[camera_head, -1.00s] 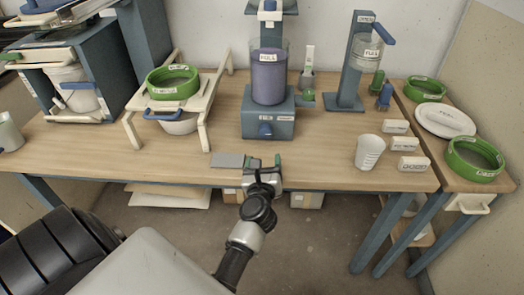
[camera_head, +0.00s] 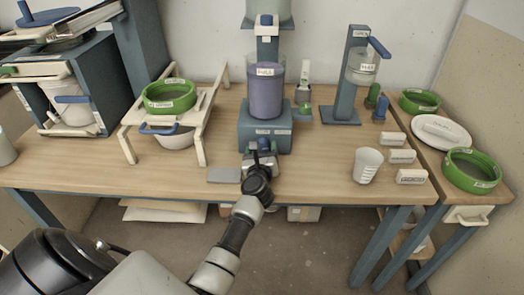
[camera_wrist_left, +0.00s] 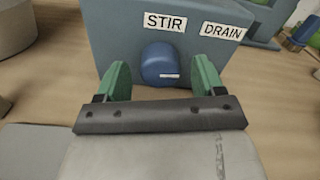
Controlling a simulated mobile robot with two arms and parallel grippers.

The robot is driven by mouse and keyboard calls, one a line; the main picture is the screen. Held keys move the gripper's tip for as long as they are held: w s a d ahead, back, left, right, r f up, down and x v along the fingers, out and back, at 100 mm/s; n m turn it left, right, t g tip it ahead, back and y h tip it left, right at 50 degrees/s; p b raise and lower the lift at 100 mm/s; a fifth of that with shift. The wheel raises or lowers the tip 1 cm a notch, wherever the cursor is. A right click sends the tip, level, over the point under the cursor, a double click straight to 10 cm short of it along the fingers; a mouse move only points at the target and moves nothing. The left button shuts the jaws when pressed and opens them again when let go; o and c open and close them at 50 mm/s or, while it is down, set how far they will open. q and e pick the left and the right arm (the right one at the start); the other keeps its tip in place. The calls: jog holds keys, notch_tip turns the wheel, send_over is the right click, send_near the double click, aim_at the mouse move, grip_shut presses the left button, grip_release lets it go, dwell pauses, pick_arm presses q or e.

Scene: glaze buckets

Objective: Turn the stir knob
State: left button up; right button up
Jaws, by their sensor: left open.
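The blue stir knob (camera_wrist_left: 161,64) sits on the front of the blue-grey mixer base (camera_head: 253,127), below the STIR label (camera_wrist_left: 164,22) in the left wrist view. A clear container of purple liquid (camera_head: 266,92) stands on the base. My left gripper (camera_head: 259,149) is open in front of the knob. In the left wrist view its green fingertips (camera_wrist_left: 161,80) stand on either side of the knob, with gaps between them and it. A DRAIN label (camera_wrist_left: 223,31) is to the right of STIR. My right gripper is not in view.
A white cup (camera_head: 367,166) and several small label blocks (camera_head: 402,156) stand right of the mixer. A flat grey plate (camera_head: 223,175) lies left of my gripper. A cream rack (camera_head: 131,146) with a green sieve (camera_head: 170,96) stands farther left.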

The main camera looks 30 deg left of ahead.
pick_arm(q)
jog(key=c, duration=0.9)
jog(key=shift+c, duration=0.2)
jog(key=shift+r+m+p, duration=0.15)
jog(key=shift+m+p, duration=1.3)
jog(key=shift+m, duration=0.55)
jog(key=m+p, duration=0.3)
jog(key=m, duration=0.2)
jog(key=m+p, duration=0.2)
jog(key=m, duration=0.3)
jog(key=shift+d+m+g, duration=0.1)
jog(key=shift+m+g, duration=0.2)
jog(key=shift+f+m+p, duration=0.2)
jog(key=shift+m+p, duration=0.65)
jog(key=shift+m, duration=1.05)
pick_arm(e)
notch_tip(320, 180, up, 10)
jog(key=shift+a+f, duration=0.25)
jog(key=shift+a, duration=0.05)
